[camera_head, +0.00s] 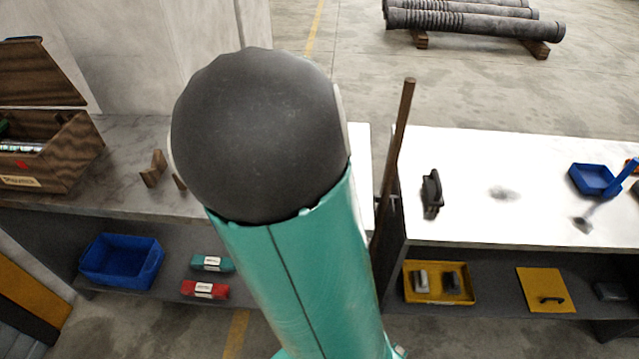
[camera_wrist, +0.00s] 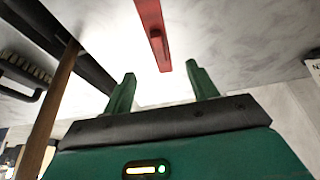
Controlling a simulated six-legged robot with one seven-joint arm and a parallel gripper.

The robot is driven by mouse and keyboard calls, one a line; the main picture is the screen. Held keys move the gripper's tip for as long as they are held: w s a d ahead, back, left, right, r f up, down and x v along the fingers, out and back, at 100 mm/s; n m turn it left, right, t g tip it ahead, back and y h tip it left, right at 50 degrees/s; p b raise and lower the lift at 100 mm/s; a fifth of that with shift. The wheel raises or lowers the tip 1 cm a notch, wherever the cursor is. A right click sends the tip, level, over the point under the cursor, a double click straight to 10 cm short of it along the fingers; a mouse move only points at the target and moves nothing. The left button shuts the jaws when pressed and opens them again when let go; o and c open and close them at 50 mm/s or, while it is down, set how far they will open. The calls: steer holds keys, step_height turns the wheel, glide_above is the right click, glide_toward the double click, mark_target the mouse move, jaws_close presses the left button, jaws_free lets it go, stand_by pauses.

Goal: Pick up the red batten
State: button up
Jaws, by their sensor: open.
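The red batten (camera_wrist: 148,14) shows in the wrist view as a long, narrow red bar on the pale surface, running down from the top edge. A darker red raised piece sits along its lower part. My gripper (camera_wrist: 161,72) is open and empty, with its two green fingers spread apart. The near end of the batten lies in line with the gap between the fingers; I cannot tell how far it is from them. In the head view my arm covers the middle of the bench, and I do not see the batten there.
A wooden pole (camera_head: 395,145) stands upright between the benches; it also shows in the wrist view (camera_wrist: 56,105). A black handled tool (camera_head: 432,193) lies on the white right-hand bench top (camera_head: 470,160). A blue tray (camera_head: 594,180) is farther right. A wooden box (camera_head: 50,155) stands left.

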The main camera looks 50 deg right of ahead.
steer(key=shift+x, duration=5.4)
steer(key=shift+d+r, duration=0.1)
steer(key=c, duration=1.1)
